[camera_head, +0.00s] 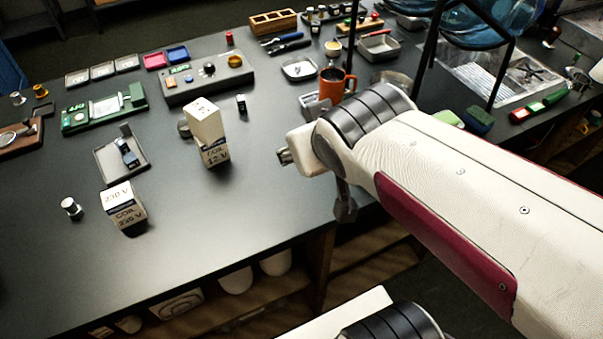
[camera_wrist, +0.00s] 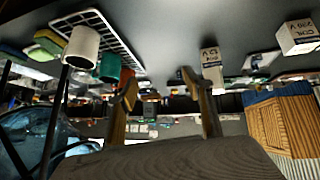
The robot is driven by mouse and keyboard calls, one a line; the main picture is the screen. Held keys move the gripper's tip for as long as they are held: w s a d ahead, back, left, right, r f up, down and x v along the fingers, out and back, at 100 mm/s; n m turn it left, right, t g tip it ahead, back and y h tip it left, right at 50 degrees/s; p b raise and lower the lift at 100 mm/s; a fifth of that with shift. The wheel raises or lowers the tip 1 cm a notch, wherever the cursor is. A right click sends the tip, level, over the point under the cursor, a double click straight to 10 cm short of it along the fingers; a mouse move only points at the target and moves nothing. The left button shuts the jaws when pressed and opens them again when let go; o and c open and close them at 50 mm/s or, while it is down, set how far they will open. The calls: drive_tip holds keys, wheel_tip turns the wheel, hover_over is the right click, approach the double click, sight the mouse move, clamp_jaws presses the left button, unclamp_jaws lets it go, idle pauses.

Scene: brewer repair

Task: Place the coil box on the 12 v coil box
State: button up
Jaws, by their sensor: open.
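The 12 V coil box (camera_head: 216,153), dark-fronted with a "COIL 12 V" label, stands on the dark bench. A cream box (camera_head: 204,122), apparently the coil box, sits on top of it, leaning a little in the head view. In the wrist view, which looks upside down, the labelled 12 V box (camera_wrist: 209,57) shows right of my fingers. A second coil box (camera_head: 124,207), labelled "COIL 230 V", stands apart at the front left; it also shows in the wrist view (camera_wrist: 298,37). My gripper (camera_wrist: 158,84) is open and empty, apart from the boxes. The arm mostly hides it in the head view.
A grey tray (camera_head: 108,160) with a dark part lies left of the stack. A metal cylinder (camera_head: 71,207) is near the 230 V box. A control box (camera_head: 208,78) stands behind, and an orange mug (camera_head: 337,85) is right of it. The front middle of the bench is clear.

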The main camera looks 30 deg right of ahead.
drive_tip(key=s+a+f+g+y, duration=0.1)
drive_tip(key=s+a, duration=0.3)
drive_tip(key=s, duration=0.6)
drive_tip(key=shift+g+y, duration=0.4)
drive_tip(key=shift+g, duration=0.4)
